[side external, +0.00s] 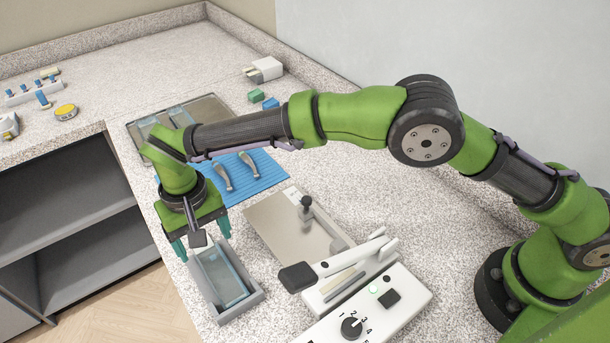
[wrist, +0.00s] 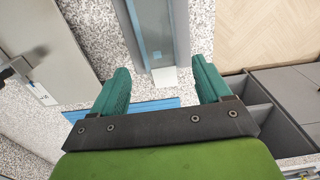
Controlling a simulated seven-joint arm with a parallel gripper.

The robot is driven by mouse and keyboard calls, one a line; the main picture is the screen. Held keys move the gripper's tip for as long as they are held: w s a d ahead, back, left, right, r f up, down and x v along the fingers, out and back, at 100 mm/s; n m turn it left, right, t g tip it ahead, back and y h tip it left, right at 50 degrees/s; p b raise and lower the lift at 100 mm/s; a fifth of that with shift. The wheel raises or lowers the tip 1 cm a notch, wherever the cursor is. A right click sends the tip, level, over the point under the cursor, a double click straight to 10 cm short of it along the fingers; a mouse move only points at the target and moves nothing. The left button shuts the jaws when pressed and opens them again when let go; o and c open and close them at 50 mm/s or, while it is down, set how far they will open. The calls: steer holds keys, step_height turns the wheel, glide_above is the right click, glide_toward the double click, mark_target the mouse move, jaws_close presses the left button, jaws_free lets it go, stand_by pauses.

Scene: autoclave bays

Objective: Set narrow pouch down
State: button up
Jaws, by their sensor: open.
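A narrow bluish clear pouch (side external: 228,275) lies lengthwise in an open grey tray (side external: 259,296) near the counter's front edge. In the wrist view the pouch (wrist: 155,28) runs up between the walls of the grey tray (wrist: 183,30), and a white end piece (wrist: 165,77) shows at its near end. My gripper (side external: 201,240) is over the tray's far end with its green fingers spread wide. In the wrist view the open fingers (wrist: 158,88) are on either side of the pouch's line, with nothing between them touching either one.
A sealer with a long lever (side external: 340,259) and a dial stands right of the tray. A metal plate with a black knob (side external: 306,204) lies beside it. A blue mat (side external: 265,178) with tools and a flat tray (side external: 216,104) lie behind. Open shelves are at left.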

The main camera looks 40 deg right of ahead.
mark_target(208, 252)
steer(key=w+d+r+y, duration=0.1)
steer(key=d+r, duration=0.4)
steer(key=r, duration=0.3)
steer(key=w+d+r, duration=0.1)
steer(key=d+r, duration=0.3)
steer(key=r, duration=0.4)
steer(key=s+d+r+m+t+y, duration=0.1)
steer(key=s+d+r, duration=0.15)
steer(key=d, duration=0.35)
steer(key=s+d+r+m+t, duration=0.1)
steer(key=d+r, duration=0.3)
steer(key=d, duration=0.3)
steer(key=s+d+f+m+t, duration=0.2)
steer(key=s+d+t, duration=0.3)
steer(key=s+d, duration=1)
steer(key=shift+s+d+f, duration=0.25)
steer(key=shift+d+f, duration=0.1)
steer(key=shift+f, duration=0.3)
